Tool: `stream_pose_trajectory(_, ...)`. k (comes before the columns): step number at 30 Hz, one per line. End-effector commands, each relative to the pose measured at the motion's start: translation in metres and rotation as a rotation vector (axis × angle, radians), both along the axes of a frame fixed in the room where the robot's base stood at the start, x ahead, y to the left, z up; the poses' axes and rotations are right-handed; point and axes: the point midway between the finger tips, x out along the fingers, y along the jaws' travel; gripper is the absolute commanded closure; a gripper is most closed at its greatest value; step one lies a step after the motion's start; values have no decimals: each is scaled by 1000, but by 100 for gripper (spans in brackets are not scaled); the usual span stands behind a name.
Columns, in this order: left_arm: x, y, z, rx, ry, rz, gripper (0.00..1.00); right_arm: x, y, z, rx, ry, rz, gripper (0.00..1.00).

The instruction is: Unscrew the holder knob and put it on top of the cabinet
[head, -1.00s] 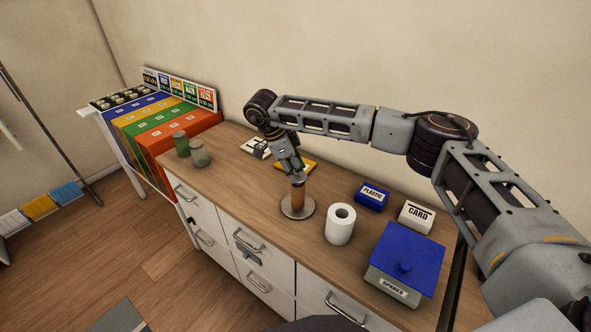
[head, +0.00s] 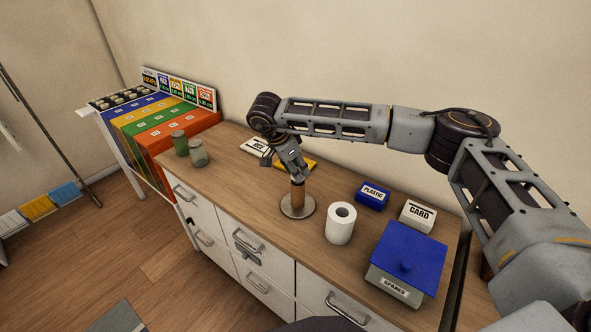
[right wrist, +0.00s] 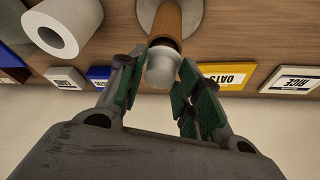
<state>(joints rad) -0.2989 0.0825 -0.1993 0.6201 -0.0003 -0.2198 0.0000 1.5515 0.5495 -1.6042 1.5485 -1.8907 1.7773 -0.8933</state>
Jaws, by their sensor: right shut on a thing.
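The holder is a brown upright post (head: 297,197) on a round metal base (head: 297,207), standing on the wooden cabinet top (head: 255,190). My right gripper (head: 296,174) reaches down onto the post's top. In the right wrist view the rounded silver-grey knob (right wrist: 162,70) sits at the end of the brown post (right wrist: 165,25), between the green-padded fingers of the gripper (right wrist: 155,88), which is shut on it. A dark rim shows at the post's end beside the knob; I cannot tell whether they are apart. In the head view the gripper hides the knob. My left gripper is out of view.
A white paper roll (head: 341,222) stands close right of the holder. Blue PLASTIC (head: 373,196) and white CARD (head: 417,215) boxes and a blue-lidded SPARES box (head: 405,262) are farther right. Two jars (head: 197,152) stand left. The cabinet top between jars and holder is clear.

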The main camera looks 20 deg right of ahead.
Motion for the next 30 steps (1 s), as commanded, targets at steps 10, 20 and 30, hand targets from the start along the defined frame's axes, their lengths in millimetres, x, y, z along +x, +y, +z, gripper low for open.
stream_pose_trajectory(10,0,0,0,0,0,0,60,-1,-3,-3,-6,5,4,87)
stream_pose_trajectory(20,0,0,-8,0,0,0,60,-2,-5,-4,-5,6,168,87)
stream_pose_trajectory(30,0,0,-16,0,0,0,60,-4,-5,-5,-6,8,389,87)
